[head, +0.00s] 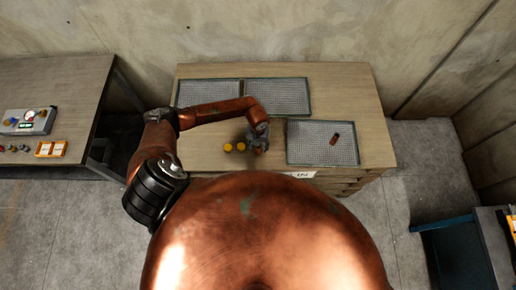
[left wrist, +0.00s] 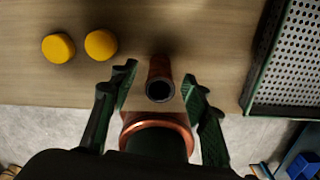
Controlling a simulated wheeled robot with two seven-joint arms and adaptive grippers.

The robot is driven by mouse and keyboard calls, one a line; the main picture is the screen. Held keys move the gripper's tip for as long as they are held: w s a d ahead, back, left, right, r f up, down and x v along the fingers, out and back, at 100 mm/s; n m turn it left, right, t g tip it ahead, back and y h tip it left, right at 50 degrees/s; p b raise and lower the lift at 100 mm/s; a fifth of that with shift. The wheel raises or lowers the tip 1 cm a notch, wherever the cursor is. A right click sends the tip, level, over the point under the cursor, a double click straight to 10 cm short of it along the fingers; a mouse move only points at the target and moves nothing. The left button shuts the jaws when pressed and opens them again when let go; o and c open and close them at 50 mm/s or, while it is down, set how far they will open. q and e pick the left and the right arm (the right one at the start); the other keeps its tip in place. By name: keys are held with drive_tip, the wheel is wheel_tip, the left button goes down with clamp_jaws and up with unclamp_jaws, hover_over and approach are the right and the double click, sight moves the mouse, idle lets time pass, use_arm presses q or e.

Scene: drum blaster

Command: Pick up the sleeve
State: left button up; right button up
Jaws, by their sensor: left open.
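The sleeve (left wrist: 159,70) is a reddish-brown tube with a dark open end facing the camera in the left wrist view. It stands at the wooden table near its front edge. My left gripper (left wrist: 156,82) is open, with one finger on each side of the sleeve and visible gaps between. In the head view my left gripper (head: 258,141) is over the table's front part and mostly hides the sleeve there. A similar small red-brown piece (head: 334,139) lies on the right perforated tray (head: 300,155). My right gripper is not in view.
Two yellow round pieces (head: 234,147) lie left of the gripper. Two more perforated trays (head: 278,95) lie along the table's back. A side table with a control box (head: 28,121) stands at the left. Bare wood (head: 330,105) lies between the trays.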

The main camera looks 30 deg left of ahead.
use_arm(q)
drive_tip(key=shift+f, duration=0.1)
drive_tip(key=shift+c, duration=0.2)
clamp_jaws()
idle(0.4)
